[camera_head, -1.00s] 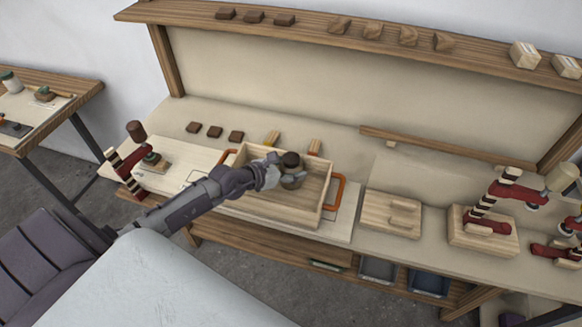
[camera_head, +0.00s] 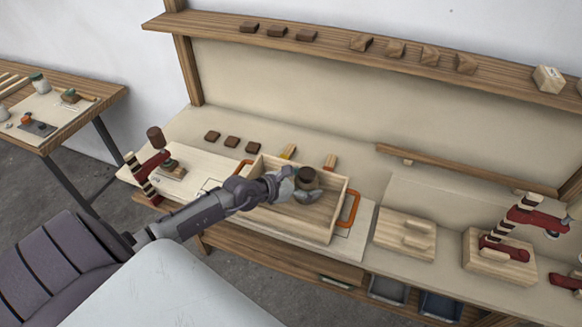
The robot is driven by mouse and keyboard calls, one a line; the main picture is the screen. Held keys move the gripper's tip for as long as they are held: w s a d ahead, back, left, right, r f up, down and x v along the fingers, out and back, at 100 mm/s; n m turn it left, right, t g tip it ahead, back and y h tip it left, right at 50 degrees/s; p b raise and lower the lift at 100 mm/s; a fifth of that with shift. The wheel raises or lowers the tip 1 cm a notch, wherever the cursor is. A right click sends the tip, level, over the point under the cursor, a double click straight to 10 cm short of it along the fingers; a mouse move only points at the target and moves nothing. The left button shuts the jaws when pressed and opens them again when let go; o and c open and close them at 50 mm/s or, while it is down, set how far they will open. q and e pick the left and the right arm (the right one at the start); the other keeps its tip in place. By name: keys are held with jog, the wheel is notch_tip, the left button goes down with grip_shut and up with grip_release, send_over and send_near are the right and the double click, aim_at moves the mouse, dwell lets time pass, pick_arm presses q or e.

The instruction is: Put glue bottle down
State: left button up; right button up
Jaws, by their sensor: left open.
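A wooden tray (camera_head: 339,211) with orange handles stands on the workbench. My left gripper (camera_head: 309,193) is over its inside, with the arm coming in from the left. The gripper's jaws are open. A small dark brown, round-topped thing, probably the glue bottle (camera_head: 306,175), shows right at the fingers, inside the tray's outline. Its lower part is hidden behind the fingers, so I cannot tell whether it touches them or stands on the tray floor. My right gripper is not in view.
A red clamp (camera_head: 148,178) stands left of the tray. A wooden block with a handle (camera_head: 405,233) and another red clamp (camera_head: 512,231) are to the right. Several dark blocks (camera_head: 231,142) lie behind. A shelf (camera_head: 335,47) runs above the bench.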

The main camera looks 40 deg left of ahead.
pick_arm(q)
jog(key=b+v, duration=0.1)
jog(key=v, duration=1)
jog(key=shift+s, duration=0.25)
jog(key=shift+a, duration=0.1)
